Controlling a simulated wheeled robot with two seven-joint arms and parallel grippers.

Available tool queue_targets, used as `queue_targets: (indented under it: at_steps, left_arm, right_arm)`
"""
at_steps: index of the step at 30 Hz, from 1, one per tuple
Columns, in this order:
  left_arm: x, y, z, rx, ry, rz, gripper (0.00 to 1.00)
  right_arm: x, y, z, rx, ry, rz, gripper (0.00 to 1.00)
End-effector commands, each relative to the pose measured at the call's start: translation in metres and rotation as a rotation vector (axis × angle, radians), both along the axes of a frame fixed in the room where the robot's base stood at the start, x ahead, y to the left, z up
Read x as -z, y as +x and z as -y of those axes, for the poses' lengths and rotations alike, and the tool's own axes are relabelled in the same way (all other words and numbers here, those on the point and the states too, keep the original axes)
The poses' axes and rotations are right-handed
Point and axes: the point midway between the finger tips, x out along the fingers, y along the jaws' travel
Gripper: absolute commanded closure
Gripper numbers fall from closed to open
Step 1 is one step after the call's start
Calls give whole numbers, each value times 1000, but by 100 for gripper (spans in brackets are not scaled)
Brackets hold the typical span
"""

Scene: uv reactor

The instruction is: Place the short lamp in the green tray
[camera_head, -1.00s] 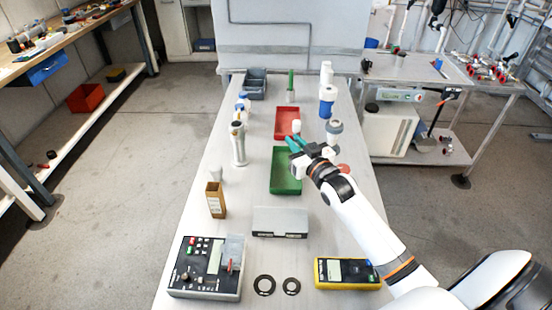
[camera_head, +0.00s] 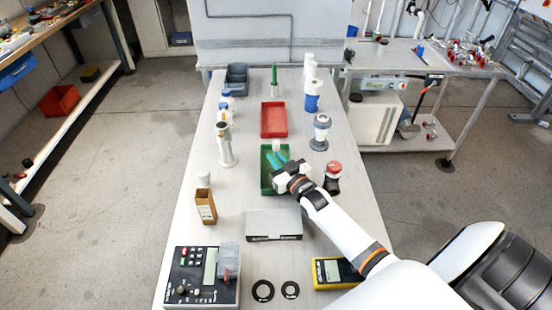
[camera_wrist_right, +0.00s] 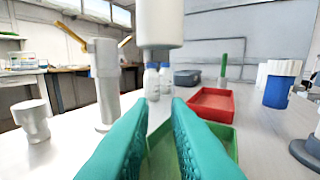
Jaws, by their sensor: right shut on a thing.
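My right gripper (camera_head: 279,158), with teal fingers, is shut on a short white cylinder, the short lamp (camera_head: 277,146). It holds the lamp above the far part of the green tray (camera_head: 265,180). In the right wrist view the lamp (camera_wrist_right: 160,28) stands upright at the fingertips, its top cut off by the frame. The green tray (camera_wrist_right: 222,134) shows below and behind the fingers there. The gripper and wrist hide part of the tray's inside in the head view. My left gripper is not in view.
A red tray (camera_head: 273,122) lies just beyond the green one. A white upright device (camera_head: 225,145) stands left, a red-capped dark jar (camera_head: 333,178) right, near my wrist. A grey box (camera_head: 274,224) lies in front. A grey-white fitting (camera_head: 320,132) and blue-white bottle (camera_head: 312,97) stand at right.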

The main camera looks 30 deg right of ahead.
Motion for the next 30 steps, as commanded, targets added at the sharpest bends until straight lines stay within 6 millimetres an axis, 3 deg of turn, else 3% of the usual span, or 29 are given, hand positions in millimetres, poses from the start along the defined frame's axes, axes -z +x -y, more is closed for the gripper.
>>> queue_targets:
  at_steps: [8, 9, 13, 23, 30]
  left_arm:
    - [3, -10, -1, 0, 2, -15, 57]
    - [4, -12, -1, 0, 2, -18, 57]
    - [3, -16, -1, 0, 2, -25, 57]
    - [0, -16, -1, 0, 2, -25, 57]
    - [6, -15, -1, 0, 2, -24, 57]
  right_arm:
    - [2, 0, 0, 0, 0, 1, 100]
    - [3, 0, 0, 0, 0, 1, 83]
    - [2, 0, 0, 0, 0, 1, 63]
    - [-3, 0, 0, 0, 0, 1, 63]
    - [1, -36, 0, 0, 0, -2, 63]
